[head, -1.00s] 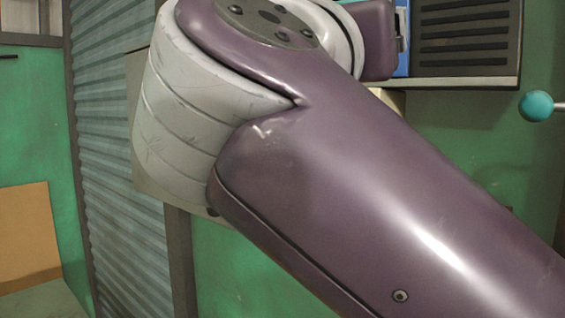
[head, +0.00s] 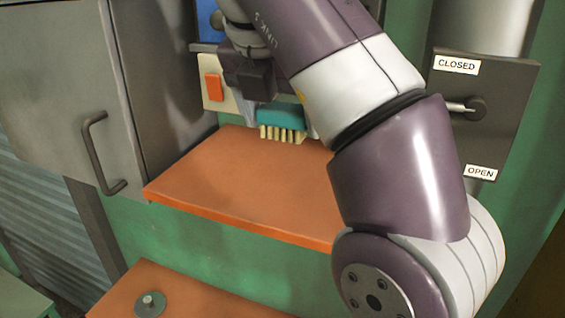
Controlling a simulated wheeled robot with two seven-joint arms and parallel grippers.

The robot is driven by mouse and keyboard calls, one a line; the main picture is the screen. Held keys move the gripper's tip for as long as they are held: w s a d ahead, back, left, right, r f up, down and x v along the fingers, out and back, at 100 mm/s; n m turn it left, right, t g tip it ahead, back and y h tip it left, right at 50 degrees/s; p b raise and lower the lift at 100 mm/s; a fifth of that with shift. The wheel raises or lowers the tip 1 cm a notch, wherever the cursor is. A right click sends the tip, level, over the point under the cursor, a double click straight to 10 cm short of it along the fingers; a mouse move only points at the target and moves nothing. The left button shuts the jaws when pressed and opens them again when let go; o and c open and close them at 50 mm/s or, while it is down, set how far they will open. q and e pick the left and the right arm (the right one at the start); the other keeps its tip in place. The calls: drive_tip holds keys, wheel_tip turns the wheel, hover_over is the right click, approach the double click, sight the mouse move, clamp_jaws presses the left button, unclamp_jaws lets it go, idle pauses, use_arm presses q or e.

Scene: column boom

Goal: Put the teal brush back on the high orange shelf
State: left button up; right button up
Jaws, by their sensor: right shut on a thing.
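The teal brush (head: 283,118) shows in the head view, upper middle, with its pale bristles pointing down. My right gripper (head: 279,123) is shut on it, with a finger at each side; part of the gripper is behind my arm. The brush is at the back part of the upper orange shelf (head: 240,190). I cannot tell whether the bristles touch the shelf. The right part of the shelf is hidden by my right arm. My left gripper is not in view.
A grey cabinet (head: 60,80) with a dark handle (head: 105,155) stands left of the shelf. A lower orange surface (head: 205,298) holds a small grey knobbed disc (head: 150,304). A lever plate (head: 505,110) marked CLOSED and OPEN is at right. The shelf's front and left are clear.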

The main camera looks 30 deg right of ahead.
drive_tip(key=f+b, duration=0.1)
drive_tip(key=b, duration=0.1)
drive_tip(key=f+b, duration=0.1)
drive_tip(key=f, duration=0.1)
drive_tip(key=s+f+b, duration=0.1)
drive_tip(key=f+b, duration=0.1)
drive_tip(key=shift+a+f+b, duration=0.2)
drive_tip(key=shift+f+b, duration=0.05)
drive_tip(key=shift+b, duration=0.1)
drive_tip(key=f, duration=0.1)
drive_tip(key=f+b, duration=0.1)
drive_tip(key=f, duration=0.2)
drive_tip(key=shift+w+f, duration=0.1)
drive_tip(key=shift+w, duration=0.25)
drive_tip(key=shift+f, duration=0.2)
drive_tip(key=shift+s, duration=0.25)
